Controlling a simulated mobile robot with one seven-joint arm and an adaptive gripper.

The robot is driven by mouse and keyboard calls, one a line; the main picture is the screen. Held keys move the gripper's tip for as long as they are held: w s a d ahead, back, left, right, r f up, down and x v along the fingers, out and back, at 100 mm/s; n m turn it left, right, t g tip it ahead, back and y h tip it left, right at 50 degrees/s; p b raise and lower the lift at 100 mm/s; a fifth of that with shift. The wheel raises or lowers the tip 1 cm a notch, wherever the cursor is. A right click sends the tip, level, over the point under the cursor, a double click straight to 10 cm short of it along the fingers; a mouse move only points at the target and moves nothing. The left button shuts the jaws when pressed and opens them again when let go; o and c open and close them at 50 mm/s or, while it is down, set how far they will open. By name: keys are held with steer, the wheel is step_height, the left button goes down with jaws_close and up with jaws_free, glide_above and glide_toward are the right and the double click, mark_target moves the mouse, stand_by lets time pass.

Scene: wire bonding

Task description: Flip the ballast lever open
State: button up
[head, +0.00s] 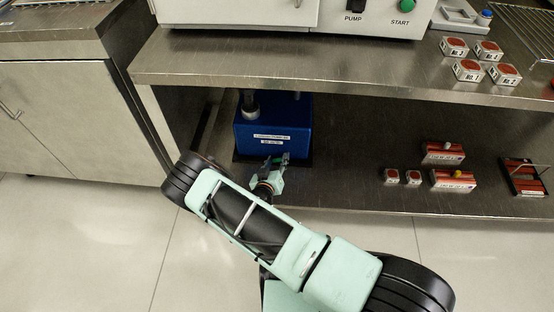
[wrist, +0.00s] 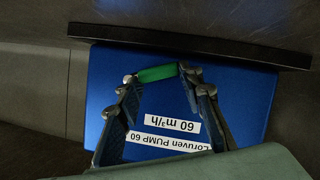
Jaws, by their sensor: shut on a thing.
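The green ballast lever (wrist: 157,73) lies across between my fingertips in the wrist view, close to the edge of the blue pump. My gripper (wrist: 160,76) is shut on it, with one fingertip at each end of the lever. The blue pump (head: 262,125) stands on the lower shelf in the head view, and its front faces my gripper (head: 275,162). In the wrist view the pump (wrist: 255,100) is upside down, with white labels between and beside my fingers. The lever's pivot cannot be made out.
The lower shelf (head: 350,160) lies under a steel bench top (head: 290,70). A cabinet (head: 70,115) stands at left.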

steer(key=shift+d+f+n+h, duration=0.1)
steer(key=shift+f+n+h, duration=0.35)
steer(key=shift+n, duration=0.3)
steer(key=shift+d+f+n+h, duration=0.1)
steer(key=shift+f+n+h, duration=0.15)
steer(key=shift+n+h, duration=0.4)
steer(key=shift+w+t, duration=0.1)
steer(key=shift+t, duration=0.2)
steer(key=o, duration=1.2)
steer(key=shift+c, duration=0.2)
steer(key=shift+s, duration=0.2)
steer(key=v, duration=1.1)
steer(key=shift+s+a+r, duration=0.1)
steer(key=shift+s+a, duration=0.05)
steer(key=shift+s, duration=0.15)
